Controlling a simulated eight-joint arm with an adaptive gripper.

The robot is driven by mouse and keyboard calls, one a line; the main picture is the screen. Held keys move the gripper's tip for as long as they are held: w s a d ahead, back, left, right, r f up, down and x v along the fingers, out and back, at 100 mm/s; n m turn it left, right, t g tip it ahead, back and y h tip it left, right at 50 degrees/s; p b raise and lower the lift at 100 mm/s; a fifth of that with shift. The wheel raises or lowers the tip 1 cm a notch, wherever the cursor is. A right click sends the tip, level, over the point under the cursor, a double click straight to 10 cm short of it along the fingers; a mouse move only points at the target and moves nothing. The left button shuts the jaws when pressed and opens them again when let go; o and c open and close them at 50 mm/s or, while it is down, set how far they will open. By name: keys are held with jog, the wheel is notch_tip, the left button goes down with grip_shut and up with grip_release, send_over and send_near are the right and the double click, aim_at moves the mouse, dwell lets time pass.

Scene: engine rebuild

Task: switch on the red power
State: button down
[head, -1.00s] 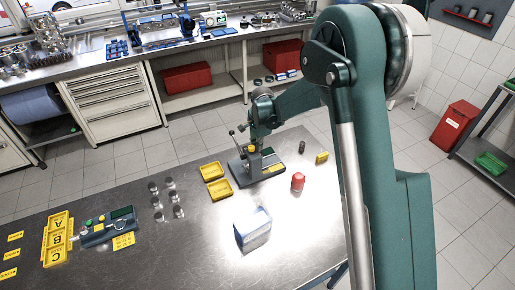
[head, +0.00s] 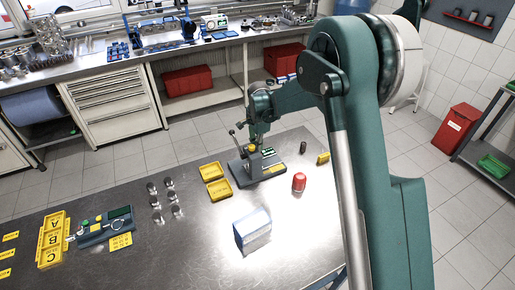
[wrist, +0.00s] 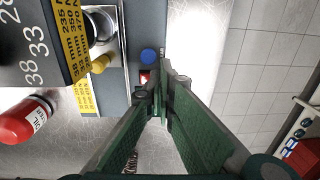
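A red switch (wrist: 145,76) sits on a grey panel (wrist: 117,88) in the wrist view, beside a blue round button (wrist: 149,55). My gripper (wrist: 161,90) has its green fingers drawn together at the tips, just below and right of the switch, with nothing seen between them. One fingertip partly covers the switch; I cannot tell whether it touches. In the head view, my gripper is small above the bench device (head: 258,167), and its fingertips and the switch cannot be made out there.
A red oil bottle (head: 299,182) stands near the device, and also shows in the wrist view (wrist: 25,120). Yellow trays (head: 215,182), a blue-and-white box (head: 252,230) and a yellow block (head: 323,158) stand around it. The bench front is mostly clear.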

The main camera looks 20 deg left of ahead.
jog(key=shift+s+f, duration=0.1)
jog(key=shift+f, duration=0.15)
jog(key=shift+s+d, duration=0.3)
jog(key=shift+d, duration=0.1)
jog(key=shift+r, duration=0.2)
notch_tip(320, 180, up, 14)
jog(key=w+a, duration=0.1)
jog(key=shift+w+a+f+p, duration=0.15)
jog(key=shift+w+a+p, duration=0.15)
jog(key=shift+w+a, duration=0.1)
dwell(0.4)
jog(key=shift+s+d, duration=0.1)
jog(key=shift+t+y, duration=0.5)
jog(key=s+d+p, duration=0.1)
jog(key=s+d+r+p, duration=0.1)
jog(key=s+d, duration=0.1)
